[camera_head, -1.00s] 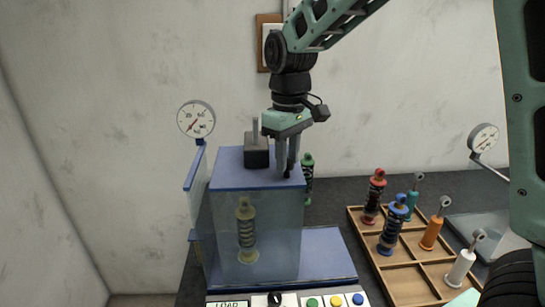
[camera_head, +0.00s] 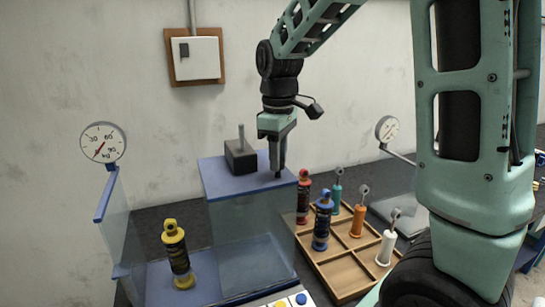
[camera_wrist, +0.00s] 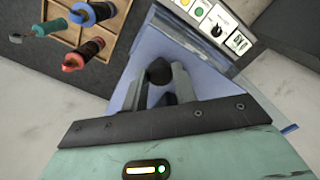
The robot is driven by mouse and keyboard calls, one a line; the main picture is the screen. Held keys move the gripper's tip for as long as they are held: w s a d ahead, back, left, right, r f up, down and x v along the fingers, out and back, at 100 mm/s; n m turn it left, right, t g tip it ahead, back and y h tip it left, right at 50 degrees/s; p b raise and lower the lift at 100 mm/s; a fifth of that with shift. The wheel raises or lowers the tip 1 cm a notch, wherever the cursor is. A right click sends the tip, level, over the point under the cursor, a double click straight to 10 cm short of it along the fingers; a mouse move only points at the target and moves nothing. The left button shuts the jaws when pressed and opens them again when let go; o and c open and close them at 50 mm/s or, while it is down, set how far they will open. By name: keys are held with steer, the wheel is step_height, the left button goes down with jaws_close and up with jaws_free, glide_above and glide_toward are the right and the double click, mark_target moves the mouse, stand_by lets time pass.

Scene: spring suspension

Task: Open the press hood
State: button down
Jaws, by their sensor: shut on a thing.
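The press hood (camera_head: 240,185) is a clear box with a blue top. It stands to the right on the blue press base (camera_head: 205,268), beside the yellow shock absorber (camera_head: 177,255), which stands upright and uncovered at the left. My gripper (camera_head: 278,170) is over the right end of the hood top, shut on a dark knob there. The knob (camera_wrist: 160,72) shows between the fingers in the wrist view, with the blue top around it. The fingers hide part of the knob.
A black block with a post (camera_head: 240,157) sits on the hood top. A wooden tray (camera_head: 340,278) with several shock absorbers lies close to the right. A dial gauge (camera_head: 103,142) stands at the left. Buttons (camera_head: 301,299) line the front.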

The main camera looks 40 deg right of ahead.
steer(key=c, duration=1.1)
jaws_free()
steer(key=shift+r, duration=0.15)
step_height(320, 180, up, 17)
steer(key=b, duration=0.2)
steer(key=shift+r, duration=0.1)
